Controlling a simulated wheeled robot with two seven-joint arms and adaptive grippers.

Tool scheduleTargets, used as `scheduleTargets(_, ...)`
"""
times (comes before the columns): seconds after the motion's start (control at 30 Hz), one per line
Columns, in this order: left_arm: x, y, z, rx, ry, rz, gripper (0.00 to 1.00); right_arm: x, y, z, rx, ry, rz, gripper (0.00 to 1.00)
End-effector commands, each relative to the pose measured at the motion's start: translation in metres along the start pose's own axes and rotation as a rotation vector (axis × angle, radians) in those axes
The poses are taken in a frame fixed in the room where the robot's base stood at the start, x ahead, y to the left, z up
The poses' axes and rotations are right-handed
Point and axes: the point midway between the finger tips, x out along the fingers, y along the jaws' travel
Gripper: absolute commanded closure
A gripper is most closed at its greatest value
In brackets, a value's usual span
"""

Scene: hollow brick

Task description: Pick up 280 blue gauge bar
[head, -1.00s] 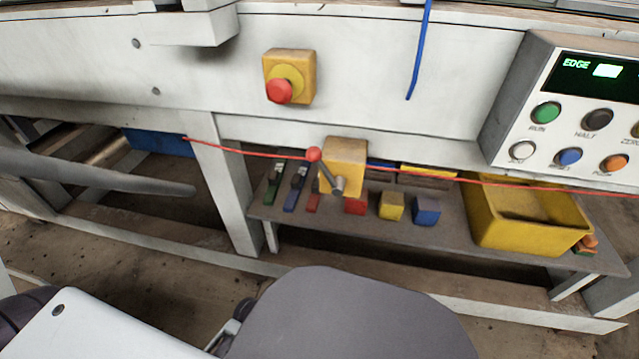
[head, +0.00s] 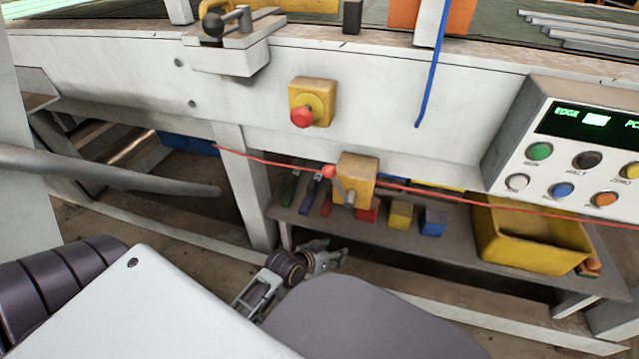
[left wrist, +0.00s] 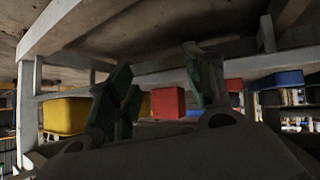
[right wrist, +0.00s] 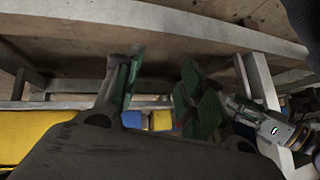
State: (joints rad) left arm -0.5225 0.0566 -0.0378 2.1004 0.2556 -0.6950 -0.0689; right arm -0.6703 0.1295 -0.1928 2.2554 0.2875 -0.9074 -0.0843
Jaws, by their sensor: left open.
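A blue gauge bar (head: 309,195), thin with a dark upper part, leans on the low shelf under the bench, between a green bar (head: 288,189) and a red bar (head: 326,206). Its 280 marking is too small to read. My left gripper (head: 327,257) is in front of and below the shelf's front edge, apart from the bars. Its two fingers (left wrist: 160,88) are spread and empty in the left wrist view. My right gripper (right wrist: 155,85) shows only in its own wrist view, fingers spread and empty, below a wooden surface.
The shelf (head: 350,230) also bears a red block (head: 367,215), yellow block (head: 400,214), blue block (head: 432,221) and yellow bin (head: 525,240). A red cord (head: 480,204) runs across the shelf's front. A bench leg (head: 245,185) stands left.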

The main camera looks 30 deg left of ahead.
Motion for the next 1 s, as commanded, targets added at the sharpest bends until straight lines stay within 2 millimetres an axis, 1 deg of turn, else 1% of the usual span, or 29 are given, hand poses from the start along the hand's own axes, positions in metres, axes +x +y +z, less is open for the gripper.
scheduleTargets(0.03,-0.004,-0.008,-0.016,-0.003,0.019,-0.022,0.48,-0.010,-0.002,-0.009,-0.006,-0.007,0.005,0.60)
scheduleTargets(0.2,-0.008,-0.040,-0.055,-0.010,0.083,-0.102,0.48,-0.032,-0.005,-0.024,-0.027,-0.044,0.027,0.60)
scheduleTargets(0.37,-0.015,-0.074,-0.090,-0.019,0.149,-0.188,0.48,-0.055,-0.005,-0.035,-0.042,-0.100,0.058,0.60)
scheduleTargets(0.5,-0.024,-0.109,-0.117,-0.026,0.214,-0.274,0.48,-0.080,-0.003,-0.038,-0.051,-0.177,0.098,0.60)
scheduleTargets(0.6,-0.028,-0.128,-0.127,-0.028,0.255,-0.320,0.48,-0.092,0.001,-0.033,-0.050,-0.238,0.127,0.60)
scheduleTargets(0.7,-0.031,-0.139,-0.132,-0.027,0.283,-0.349,0.48,-0.101,0.004,-0.026,-0.045,-0.291,0.151,0.60)
scheduleTargets(0.83,-0.033,-0.148,-0.135,-0.025,0.307,-0.369,0.48,-0.109,0.007,-0.020,-0.040,-0.333,0.170,0.60)
scheduleTargets(1.0,-0.034,-0.150,-0.136,-0.024,0.315,-0.376,0.48,-0.111,0.008,-0.018,-0.038,-0.348,0.177,0.60)
